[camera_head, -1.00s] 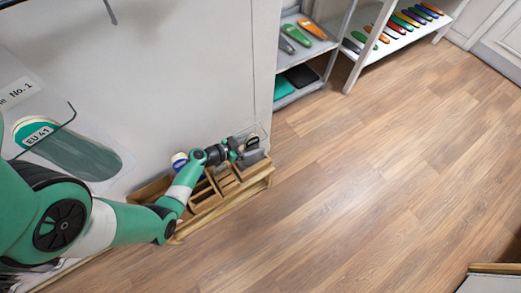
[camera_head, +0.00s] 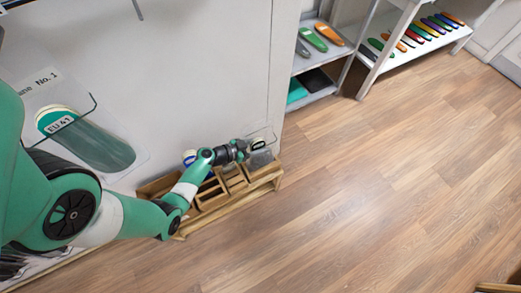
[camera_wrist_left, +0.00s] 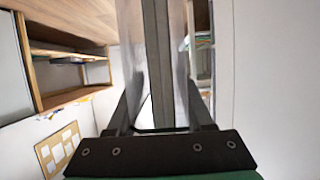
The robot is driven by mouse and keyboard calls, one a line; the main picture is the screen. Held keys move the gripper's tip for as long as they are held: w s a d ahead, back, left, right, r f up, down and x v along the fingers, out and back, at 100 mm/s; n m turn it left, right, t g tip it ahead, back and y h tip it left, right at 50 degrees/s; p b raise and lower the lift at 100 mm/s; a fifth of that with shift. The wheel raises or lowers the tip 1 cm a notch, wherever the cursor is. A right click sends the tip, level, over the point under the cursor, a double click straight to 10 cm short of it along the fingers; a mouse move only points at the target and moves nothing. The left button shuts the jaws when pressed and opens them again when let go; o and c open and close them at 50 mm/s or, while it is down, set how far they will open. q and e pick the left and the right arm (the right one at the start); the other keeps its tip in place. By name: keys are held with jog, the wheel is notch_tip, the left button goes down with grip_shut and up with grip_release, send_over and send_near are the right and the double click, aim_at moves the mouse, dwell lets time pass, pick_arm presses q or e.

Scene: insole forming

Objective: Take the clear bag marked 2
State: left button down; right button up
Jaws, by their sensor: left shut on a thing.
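My left gripper (camera_head: 245,151) is at the right end of a wooden compartment box by the white wall. It is shut on a clear bag (camera_head: 265,136) with a dark grey piece in its lower part. In the left wrist view, the clear bag (camera_wrist_left: 181,50) stands upright between the fingers of my left gripper (camera_wrist_left: 162,95). Any number on this bag is unreadable here. My right gripper is not in view.
The wooden box (camera_head: 222,207) has several compartments. Shelves (camera_head: 385,65) with coloured insoles stand at the back.

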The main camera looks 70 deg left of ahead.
pick_arm(q)
notch_tip(320, 180, up, 10)
jog(key=p, duration=0.6)
dwell(0.6)
